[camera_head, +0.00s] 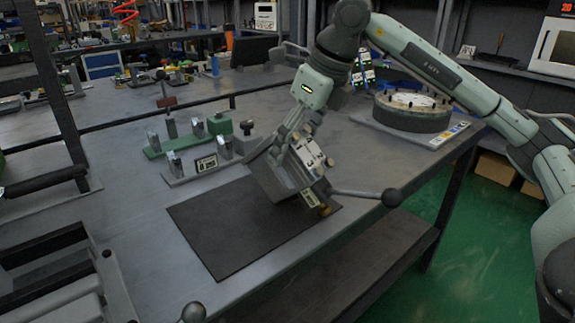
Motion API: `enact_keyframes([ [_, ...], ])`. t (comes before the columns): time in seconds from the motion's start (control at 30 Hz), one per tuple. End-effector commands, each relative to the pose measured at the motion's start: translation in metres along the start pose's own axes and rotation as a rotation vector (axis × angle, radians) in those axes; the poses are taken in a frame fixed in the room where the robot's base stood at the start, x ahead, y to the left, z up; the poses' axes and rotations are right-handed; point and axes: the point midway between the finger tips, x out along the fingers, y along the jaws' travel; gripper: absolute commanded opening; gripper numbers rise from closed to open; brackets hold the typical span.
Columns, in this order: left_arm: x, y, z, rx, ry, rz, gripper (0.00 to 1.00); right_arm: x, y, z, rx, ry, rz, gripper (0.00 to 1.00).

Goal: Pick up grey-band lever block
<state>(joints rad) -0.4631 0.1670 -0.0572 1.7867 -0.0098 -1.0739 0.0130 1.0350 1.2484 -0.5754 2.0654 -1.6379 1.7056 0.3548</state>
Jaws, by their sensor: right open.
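A lever block (309,152) of light metal with small labels is on the far-right part of the dark mat (225,235), partly hidden by my right gripper. A dark lever with a black ball end (391,197) sticks out from beside it to the right, past the table's front edge. A grey band on the block cannot be made out. My right gripper (281,176) is open and tilted down over the mat, close against the block in the picture; whether they touch is unclear. My left gripper is not in view.
Green and grey fixtures with upright metal posts (190,135) stand behind the mat. A round flanged part (411,110) sits at the table's right end. A dark slatted rack (50,270) is at lower left. The mat's left and front parts are clear.

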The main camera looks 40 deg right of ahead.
Motion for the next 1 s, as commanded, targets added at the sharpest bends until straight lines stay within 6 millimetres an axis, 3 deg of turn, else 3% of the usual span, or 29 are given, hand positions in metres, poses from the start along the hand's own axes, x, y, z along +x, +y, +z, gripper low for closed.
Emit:
enact_keyframes([
  [0.2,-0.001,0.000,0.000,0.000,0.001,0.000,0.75,0.031,0.001,-0.001,-0.001,0.003,0.002,0.76],
  [0.5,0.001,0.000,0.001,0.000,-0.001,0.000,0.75,0.035,0.000,0.000,-0.001,0.000,0.001,0.75],
  [1.0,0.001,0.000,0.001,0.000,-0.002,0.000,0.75,0.034,0.000,0.000,-0.001,0.000,0.001,0.13],
])
